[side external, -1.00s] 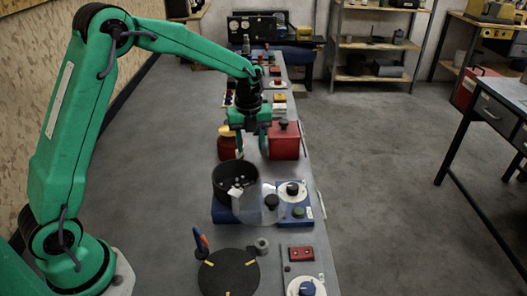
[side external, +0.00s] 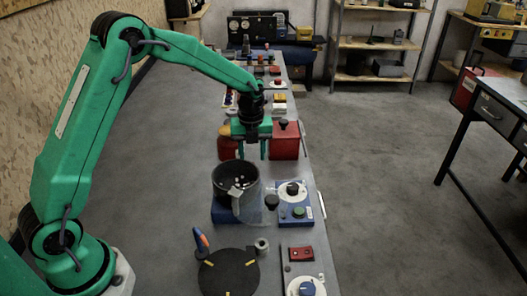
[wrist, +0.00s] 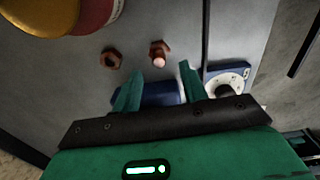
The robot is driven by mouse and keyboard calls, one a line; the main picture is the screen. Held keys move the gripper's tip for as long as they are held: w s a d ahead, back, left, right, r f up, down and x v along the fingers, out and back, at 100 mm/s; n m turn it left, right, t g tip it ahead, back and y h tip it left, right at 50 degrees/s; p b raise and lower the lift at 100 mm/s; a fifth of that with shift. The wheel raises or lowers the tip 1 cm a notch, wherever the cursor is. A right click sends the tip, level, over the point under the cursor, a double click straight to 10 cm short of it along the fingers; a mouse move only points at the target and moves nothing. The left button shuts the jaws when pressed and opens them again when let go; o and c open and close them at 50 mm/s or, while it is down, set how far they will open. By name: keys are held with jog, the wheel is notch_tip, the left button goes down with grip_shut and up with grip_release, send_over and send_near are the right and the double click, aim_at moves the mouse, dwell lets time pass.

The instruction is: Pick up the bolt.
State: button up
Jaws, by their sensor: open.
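The bolt (wrist: 158,51) shows in the wrist view as a reddish-brown hex piece with a pale pink end, on the grey surface. My green gripper (wrist: 161,68) is open, with nothing between its fingertips. The bolt appears just beyond the fingertips, between their lines; I cannot tell how high the fingers are above it. In the side view my gripper (side external: 252,155) points down in front of a red box, behind the dark pot. I cannot make out the bolt in the side view.
A reddish-brown hex nut (wrist: 110,58) lies left of the bolt. A red and yellow round object (wrist: 80,14) is at upper left. A blue unit with a white dial (wrist: 228,78) is at right. The dark pot (side external: 221,184) and red box (side external: 286,142) stand near the gripper.

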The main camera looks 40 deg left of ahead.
jog(key=shift+w+a+f, duration=0.1)
jog(key=shift+a+f, duration=0.05)
jog(key=shift+f, duration=2.3)
grip_shut()
